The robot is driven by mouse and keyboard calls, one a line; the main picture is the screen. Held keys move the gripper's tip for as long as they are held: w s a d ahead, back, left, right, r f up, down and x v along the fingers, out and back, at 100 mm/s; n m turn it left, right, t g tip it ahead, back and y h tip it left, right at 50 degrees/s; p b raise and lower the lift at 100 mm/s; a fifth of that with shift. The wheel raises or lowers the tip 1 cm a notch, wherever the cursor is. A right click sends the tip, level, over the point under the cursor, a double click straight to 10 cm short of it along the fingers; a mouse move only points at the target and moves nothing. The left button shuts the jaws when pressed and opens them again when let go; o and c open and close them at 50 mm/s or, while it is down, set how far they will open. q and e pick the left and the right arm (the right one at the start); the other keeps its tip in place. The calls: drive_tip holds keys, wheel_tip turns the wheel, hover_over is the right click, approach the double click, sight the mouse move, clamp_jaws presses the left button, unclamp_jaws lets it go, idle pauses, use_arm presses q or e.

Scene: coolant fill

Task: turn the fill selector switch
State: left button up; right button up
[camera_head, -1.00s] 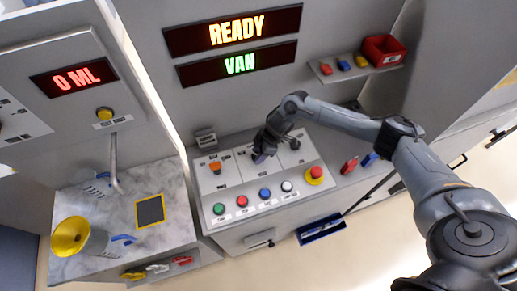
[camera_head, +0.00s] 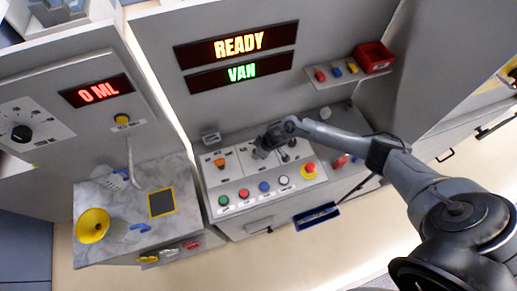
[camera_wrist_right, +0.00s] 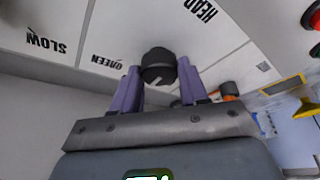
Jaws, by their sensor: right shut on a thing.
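My right gripper (camera_head: 261,151) is down at the upper middle of the sloped control panel (camera_head: 217,178). In the right wrist view its two purple fingers (camera_wrist_right: 157,92) stand on either side of a black round knob (camera_wrist_right: 158,66) with a pale pointer line, and it is shut on that knob. Panel lettering around it reads SLOW, GREEN and HEAD. I cannot read which one is labelled as the fill selector. My left gripper is not in view.
Coloured buttons (camera_head: 264,187) and a red-topped stop button (camera_head: 310,169) line the panel front. An orange knob (camera_head: 220,162) is left of my gripper. A yellow funnel (camera_head: 93,225) stands on the left counter.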

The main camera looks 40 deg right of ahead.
idle(0.3)
drive_tip(key=o, duration=1)
drive_tip(key=shift+o, duration=0.2)
drive_tip(key=shift+s+r, duration=0.15)
drive_tip(key=shift+r, duration=0.3)
drive_tip(key=v, duration=1)
drive_tip(key=shift+p, duration=0.45)
drive_tip(key=shift+s+f, duration=0.1)
drive_tip(key=shift+f, duration=0.05)
